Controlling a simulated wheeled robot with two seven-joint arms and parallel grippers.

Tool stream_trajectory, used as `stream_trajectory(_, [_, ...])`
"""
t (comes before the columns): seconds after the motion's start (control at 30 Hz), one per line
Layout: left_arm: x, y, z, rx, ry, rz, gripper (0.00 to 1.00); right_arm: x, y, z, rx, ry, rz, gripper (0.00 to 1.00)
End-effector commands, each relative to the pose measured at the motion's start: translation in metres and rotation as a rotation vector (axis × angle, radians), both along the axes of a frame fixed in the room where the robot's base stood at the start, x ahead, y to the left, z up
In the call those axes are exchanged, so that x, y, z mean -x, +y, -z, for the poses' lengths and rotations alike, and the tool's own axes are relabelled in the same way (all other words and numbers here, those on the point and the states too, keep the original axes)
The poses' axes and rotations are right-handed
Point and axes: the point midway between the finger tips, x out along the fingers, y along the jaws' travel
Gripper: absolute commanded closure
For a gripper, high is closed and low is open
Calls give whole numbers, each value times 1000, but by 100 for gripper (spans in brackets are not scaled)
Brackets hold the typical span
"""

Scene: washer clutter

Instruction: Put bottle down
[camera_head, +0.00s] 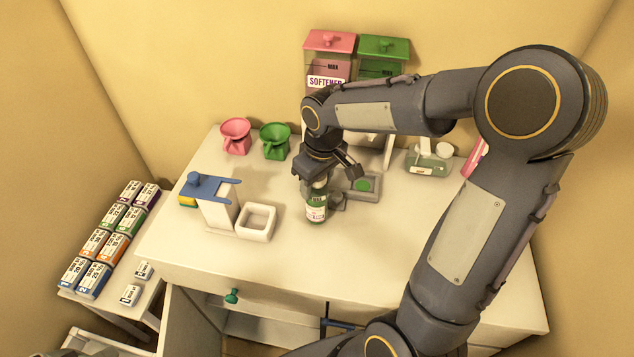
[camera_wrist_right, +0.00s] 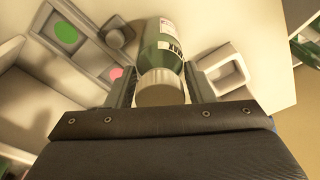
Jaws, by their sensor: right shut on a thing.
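A green bottle (camera_head: 316,208) with a white label stands upright, or nearly so, over the middle of the white table (camera_head: 400,235). My right gripper (camera_head: 316,185) points down and is shut on it near its top. In the right wrist view the bottle (camera_wrist_right: 165,45) with its pale cap sits between the two fingers of the right gripper (camera_wrist_right: 162,85). I cannot tell whether its base touches the table. My left gripper is not in view.
A white square dish (camera_head: 256,222) and a blue-topped stand (camera_head: 212,200) are left of the bottle. A grey panel with a green button (camera_head: 362,186) is close on its right. Pink (camera_head: 236,136) and green (camera_head: 275,141) funnels stand behind. The table's front right is clear.

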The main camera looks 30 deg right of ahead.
Motion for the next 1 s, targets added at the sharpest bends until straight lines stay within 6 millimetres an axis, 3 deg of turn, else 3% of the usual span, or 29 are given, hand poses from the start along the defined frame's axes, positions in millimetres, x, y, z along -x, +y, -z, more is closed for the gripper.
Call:
stream_trajectory(0.47, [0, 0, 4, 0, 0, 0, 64, 0, 0, 13, -1, -2, 0, 97])
stream_trajectory(0.5, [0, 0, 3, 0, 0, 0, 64, 0, 0, 13, 0, -1, 0, 49])
stream_trajectory(0.6, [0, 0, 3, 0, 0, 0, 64, 0, 0, 12, 0, -1, 0, 36])
stream_trajectory(0.67, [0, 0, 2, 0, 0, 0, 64, 0, 0, 12, 0, -1, 0, 30])
stream_trajectory(1.0, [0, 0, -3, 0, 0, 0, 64, 0, 0, 6, 0, -1, 0, 30])
